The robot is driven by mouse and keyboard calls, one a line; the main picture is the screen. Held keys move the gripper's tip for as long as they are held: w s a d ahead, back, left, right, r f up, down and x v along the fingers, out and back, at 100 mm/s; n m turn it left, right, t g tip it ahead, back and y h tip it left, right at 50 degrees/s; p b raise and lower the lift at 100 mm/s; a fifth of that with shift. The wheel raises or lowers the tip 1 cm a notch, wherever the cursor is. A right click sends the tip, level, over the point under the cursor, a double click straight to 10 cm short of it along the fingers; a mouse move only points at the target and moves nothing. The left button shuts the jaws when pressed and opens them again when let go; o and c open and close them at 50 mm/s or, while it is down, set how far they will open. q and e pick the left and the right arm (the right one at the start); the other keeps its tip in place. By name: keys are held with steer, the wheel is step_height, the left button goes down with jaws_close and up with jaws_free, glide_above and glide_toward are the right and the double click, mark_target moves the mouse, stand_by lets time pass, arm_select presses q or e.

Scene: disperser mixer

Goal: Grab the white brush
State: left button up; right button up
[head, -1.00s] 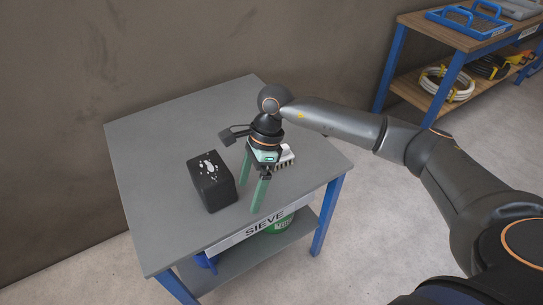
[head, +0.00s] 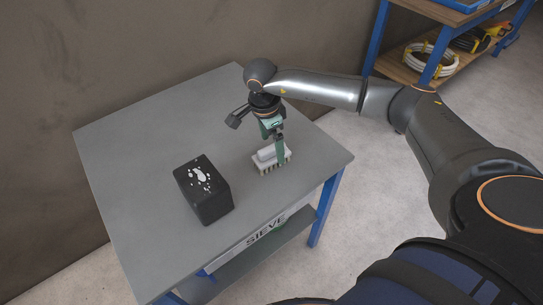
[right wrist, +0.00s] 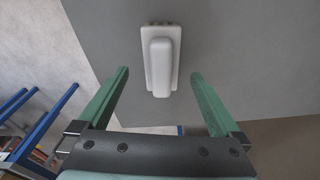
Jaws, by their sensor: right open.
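The white brush (head: 268,156) sits on the grey table with its bristles down and its handle on top. In the right wrist view the brush (right wrist: 160,62) is upright in the picture, ahead of the fingertips and roughly between their lines. My right gripper (right wrist: 158,72) is open with green fingers spread wider than the brush, and nothing is between them. In the head view the right gripper (head: 279,146) is above and beside the brush, and one finger overlaps it. Whether it touches the brush cannot be told. My left gripper is not in view.
A black box (head: 205,192) with white marks on top stands on the table left of the brush. The grey table (head: 135,150) has free room at the back and left. A shelf (head: 410,70) with a coiled hose stands behind at right.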

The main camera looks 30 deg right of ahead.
mark_target(273, 154)
steer(key=f, duration=0.5)
steer(key=shift+d, duration=0.2)
steer(key=shift+c, duration=0.2)
steer(key=c, duration=1.5)
steer(key=shift+w+r, duration=0.1)
